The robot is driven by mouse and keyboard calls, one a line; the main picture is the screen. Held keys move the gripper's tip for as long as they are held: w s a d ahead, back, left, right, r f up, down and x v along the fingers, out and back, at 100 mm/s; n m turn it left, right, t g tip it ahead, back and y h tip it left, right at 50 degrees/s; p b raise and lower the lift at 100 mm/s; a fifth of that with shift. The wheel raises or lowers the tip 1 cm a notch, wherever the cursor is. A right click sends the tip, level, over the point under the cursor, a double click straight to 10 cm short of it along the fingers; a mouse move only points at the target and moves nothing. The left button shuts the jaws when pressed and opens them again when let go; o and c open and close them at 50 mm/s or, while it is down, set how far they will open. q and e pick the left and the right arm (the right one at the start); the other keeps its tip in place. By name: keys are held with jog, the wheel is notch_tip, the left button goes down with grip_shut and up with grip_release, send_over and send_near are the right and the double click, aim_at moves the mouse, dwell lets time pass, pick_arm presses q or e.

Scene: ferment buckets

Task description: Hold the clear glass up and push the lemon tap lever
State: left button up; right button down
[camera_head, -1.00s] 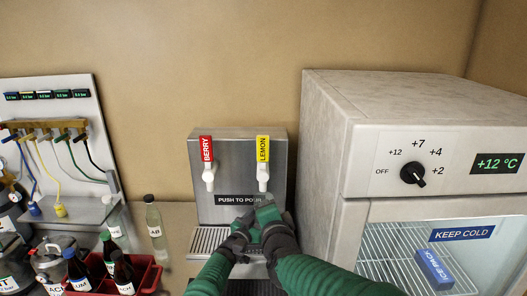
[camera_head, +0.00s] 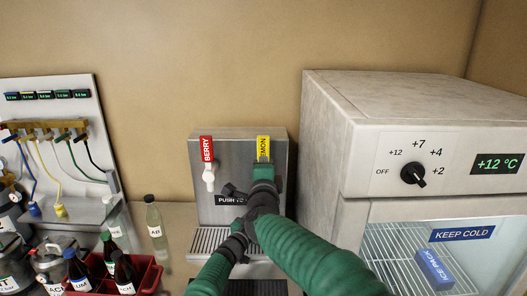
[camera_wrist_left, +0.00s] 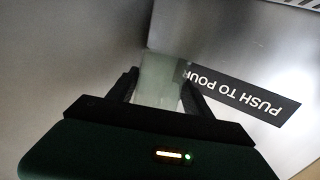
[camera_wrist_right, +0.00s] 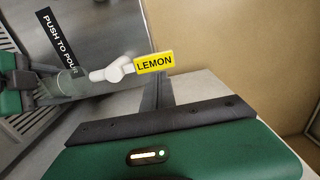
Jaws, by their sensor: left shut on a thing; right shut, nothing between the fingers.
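The lemon tap's yellow lever (camera_head: 263,147) is on the upper right of the steel dispenser (camera_head: 225,150), partly covered by my right gripper (camera_head: 265,172). That gripper is shut and empty, raised in front of the lemon tap; contact is unclear. The lever also shows in the right wrist view (camera_wrist_right: 154,62), beside the shut fingers (camera_wrist_right: 160,92). My left gripper (camera_head: 235,194) is shut on the clear glass (camera_wrist_left: 160,80), in front of the dispenser's label. In the right wrist view the glass (camera_wrist_right: 70,83) is at the white lemon spout's tip (camera_wrist_right: 99,75). My right arm hides the glass in the head view.
The berry tap (camera_head: 208,175) is left of the lemon one. A drip grate (camera_head: 207,241) lies below. The cooler (camera_head: 330,150) stands close on the right. A red crate of bottles (camera_head: 150,279) and a standing bottle (camera_head: 154,222) are at the left. A hose panel (camera_head: 75,105) stands far left.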

aim_at(263, 144)
jog(key=w, duration=0.8)
jog(key=shift+w, duration=0.55)
jog(key=shift+w+a+r, duration=0.1)
jog(key=shift+w+r, duration=0.05)
jog(key=shift+w, duration=0.3)
jog(key=shift+w+a+r, duration=0.1)
jog(key=shift+w+r, duration=0.05)
jog(key=shift+w, duration=0.3)
jog(key=shift+w+d, duration=0.15)
jog(key=shift+w, duration=0.05)
jog(key=shift+r, duration=0.1)
jog(key=shift+s, duration=0.1)
dwell(3.6)
jog(key=shift+s+r, duration=0.2)
jog(key=shift+s, duration=0.2)
jog(key=s+r, duration=0.3)
jog(key=s, duration=0.9)
jog(key=shift+s+r, duration=0.15)
jog(key=shift+s, duration=0.05)
